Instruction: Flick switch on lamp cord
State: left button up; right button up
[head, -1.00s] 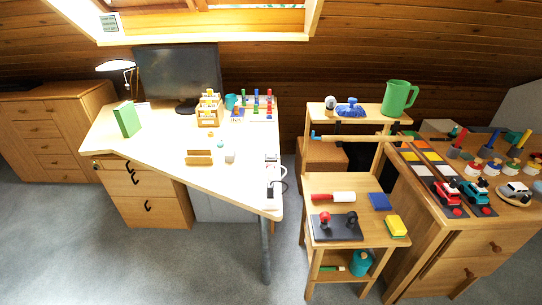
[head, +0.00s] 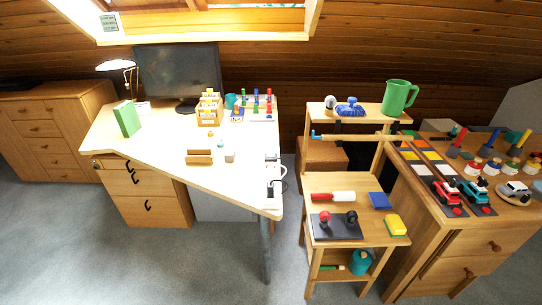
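A thin cord loops at the desk's right edge, beside a small white and dark device (head: 270,190). I cannot tell whether this cord belongs to the lamp, and I cannot make out a switch on it. Neither of my grippers shows in the head view.
A monitor (head: 180,75), a green book (head: 127,118) and a wooden organiser (head: 209,110) stand on the desk. A wooden shelf stand (head: 345,183) with tools is to its right. Grey carpet (head: 100,250) is clear in front.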

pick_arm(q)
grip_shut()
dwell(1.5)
